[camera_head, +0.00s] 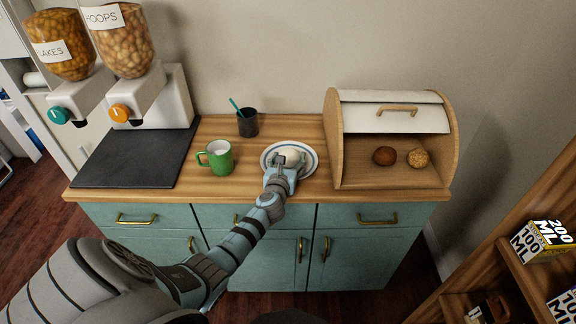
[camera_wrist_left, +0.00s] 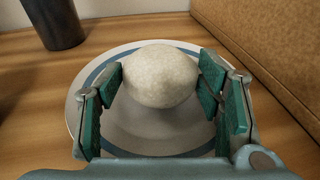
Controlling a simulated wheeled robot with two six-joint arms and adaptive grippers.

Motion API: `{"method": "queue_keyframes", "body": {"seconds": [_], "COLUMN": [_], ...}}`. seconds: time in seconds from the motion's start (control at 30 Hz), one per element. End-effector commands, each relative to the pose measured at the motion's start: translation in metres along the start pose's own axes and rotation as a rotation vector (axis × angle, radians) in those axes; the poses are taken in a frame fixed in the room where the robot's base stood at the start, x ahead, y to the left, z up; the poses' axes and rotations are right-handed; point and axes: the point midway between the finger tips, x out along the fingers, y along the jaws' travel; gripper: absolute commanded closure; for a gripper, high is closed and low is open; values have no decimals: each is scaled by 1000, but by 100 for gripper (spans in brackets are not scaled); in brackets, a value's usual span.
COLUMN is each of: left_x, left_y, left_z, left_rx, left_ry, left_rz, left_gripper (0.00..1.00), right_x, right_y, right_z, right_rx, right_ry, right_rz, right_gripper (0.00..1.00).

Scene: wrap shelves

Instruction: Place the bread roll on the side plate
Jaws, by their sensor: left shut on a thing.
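The pale, whitish bread roll (camera_wrist_left: 160,75) is between the green pads of my left gripper (camera_wrist_left: 162,88), which is shut on it. In the head view the roll (camera_head: 291,153) shows just past the left gripper (camera_head: 288,162), over the side plate. The side plate (camera_head: 310,168) is white with a blue ring and lies on the wooden counter. It also shows in the wrist view (camera_wrist_left: 84,88), under the roll and fingers. A dark shadow lies below the roll; I cannot tell whether it touches the plate. My right gripper is not in view.
A bread bin (camera_head: 338,142) with its lid up stands right of the plate, holding a brown roll (camera_head: 385,156) and a seeded roll (camera_head: 417,158). A green mug (camera_head: 218,158) and a dark cup (camera_head: 248,126) stand to the left. Cereal dispensers (camera_head: 168,100) stand farther left.

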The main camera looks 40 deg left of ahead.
Motion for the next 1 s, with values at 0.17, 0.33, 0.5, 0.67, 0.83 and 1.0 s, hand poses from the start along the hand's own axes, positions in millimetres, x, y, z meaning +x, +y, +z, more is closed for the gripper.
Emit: {"method": "queue_keyframes", "body": {"seconds": [0.17, 0.33, 0.5, 0.67, 0.83, 1.0], "left_x": [0, 0, 0, 0, -15, -51], "left_y": [0, 0, 0, 0, 0, 0], "left_z": [0, 0, 0, 2, 5, 6], "left_rx": [1, 1, 1, 1, 2, 2], "left_ry": [0, 0, 0, 0, 2, 1], "left_rz": [0, 0, 0, 0, -1, -1], "left_gripper": [67, 20, 20, 20, 20, 20], "right_x": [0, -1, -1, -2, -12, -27], "right_y": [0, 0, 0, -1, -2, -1], "right_z": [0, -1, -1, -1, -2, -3], "right_rx": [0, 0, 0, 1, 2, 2], "right_ry": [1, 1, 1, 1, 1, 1], "right_rz": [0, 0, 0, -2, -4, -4], "right_gripper": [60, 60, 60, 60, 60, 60]}}
